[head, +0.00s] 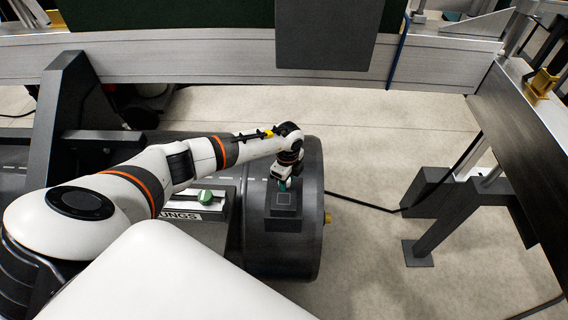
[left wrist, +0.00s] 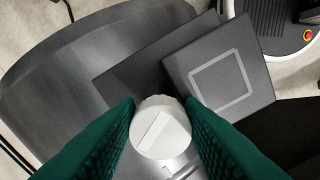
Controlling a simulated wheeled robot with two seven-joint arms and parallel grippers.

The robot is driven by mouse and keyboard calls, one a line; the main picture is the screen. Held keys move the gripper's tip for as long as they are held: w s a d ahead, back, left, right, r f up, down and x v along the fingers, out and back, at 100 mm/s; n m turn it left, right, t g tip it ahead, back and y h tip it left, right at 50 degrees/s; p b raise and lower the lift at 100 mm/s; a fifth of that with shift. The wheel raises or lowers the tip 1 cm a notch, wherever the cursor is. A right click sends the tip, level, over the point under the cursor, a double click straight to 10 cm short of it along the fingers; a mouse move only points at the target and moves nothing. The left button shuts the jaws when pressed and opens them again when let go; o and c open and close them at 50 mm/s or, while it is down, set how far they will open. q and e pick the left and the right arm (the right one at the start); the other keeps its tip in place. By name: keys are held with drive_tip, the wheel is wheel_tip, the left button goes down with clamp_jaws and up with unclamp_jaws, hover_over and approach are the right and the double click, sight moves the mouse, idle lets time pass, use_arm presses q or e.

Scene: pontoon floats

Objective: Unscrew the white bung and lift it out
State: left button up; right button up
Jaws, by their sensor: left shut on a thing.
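The white bung (left wrist: 160,128) is round with a raised flat bar across its top. It sits between the two green fingers of my left gripper (left wrist: 160,110) in the left wrist view, and they are shut on its sides. In the head view my left gripper (head: 284,184) points down over the right end of the dark pontoon float (head: 312,215). The bung cannot be made out there. Its lower part is hidden, so I cannot tell how deep it sits. My right gripper is not in view.
A dark block with a pale square outline (head: 283,198) is beside the gripper; it also shows in the left wrist view (left wrist: 222,75). A tray labelled BUNGS (head: 190,215) holds a green piece (head: 205,197).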

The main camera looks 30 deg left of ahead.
use_arm(q)
drive_tip(key=o, duration=0.8)
drive_tip(key=shift+w+d+r, duration=0.1)
drive_tip(key=shift+w+d, duration=0.3)
drive_tip(key=shift+d, duration=0.15)
drive_tip(key=shift+o, duration=0.2)
drive_tip(key=shift+w, duration=0.1)
